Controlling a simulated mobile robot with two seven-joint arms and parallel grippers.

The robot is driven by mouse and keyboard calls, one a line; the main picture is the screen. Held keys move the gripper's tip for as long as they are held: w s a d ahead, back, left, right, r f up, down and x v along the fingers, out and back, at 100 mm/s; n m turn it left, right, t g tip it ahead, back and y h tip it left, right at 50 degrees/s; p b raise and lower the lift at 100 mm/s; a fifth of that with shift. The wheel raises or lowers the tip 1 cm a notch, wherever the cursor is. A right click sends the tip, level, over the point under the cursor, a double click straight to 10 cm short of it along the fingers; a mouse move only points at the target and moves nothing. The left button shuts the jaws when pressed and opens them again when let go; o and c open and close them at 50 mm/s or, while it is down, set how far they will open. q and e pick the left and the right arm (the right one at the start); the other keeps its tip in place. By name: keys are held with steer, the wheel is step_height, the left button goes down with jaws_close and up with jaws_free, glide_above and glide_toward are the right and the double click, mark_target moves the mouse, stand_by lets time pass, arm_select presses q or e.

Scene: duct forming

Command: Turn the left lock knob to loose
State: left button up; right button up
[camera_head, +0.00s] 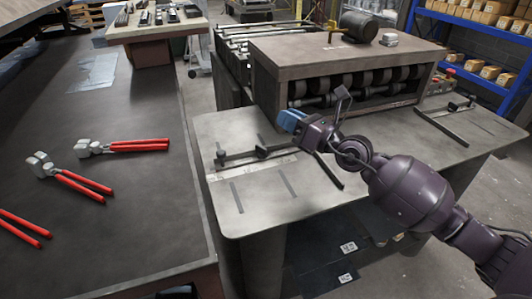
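The left guide (234,158) lies on the front of the machine's grey worktable (240,126). A small dark knob (262,151) stands on this guide and looks like the left lock knob; its setting is too small to read. My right gripper (289,121) has blue fingertips and comes in from the right. In the picture its tips are above and to the right of the knob, apart from it. The fingers show nothing clearly held, and their gap cannot be made out. My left gripper does not show.
A second guide (440,125) lies at the right. A dark bench (130,200) at the left bears several red-handled pliers (130,146). Blue shelves (475,30) stand at the back right.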

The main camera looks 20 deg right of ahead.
mark_target(262, 147)
steer(key=f+n+g+h, duration=0.1)
steer(key=f, duration=0.2)
steer(key=d+f+n+g+h, duration=0.1)
steer(key=f, duration=0.2)
steer(key=d+f+n+g+h, duration=0.1)
steer(key=f+g, duration=0.1)
steer(key=f, duration=0.1)
steer(key=shift+w+d+h, duration=0.2)
steer(key=shift+d+h, duration=0.05)
steer(key=shift+h, duration=0.15)
steer(key=shift+f+g, duration=0.3)
steer(key=shift+f, duration=0.15)
steer(key=b+x, duration=0.1)
steer(key=x, duration=0.9)
steer(key=shift+w+a+f, duration=0.15)
steer(key=shift+w+f, duration=0.05)
steer(key=shift+w, duration=0.05)
steer(key=shift+b, duration=0.3)
jaws_close()
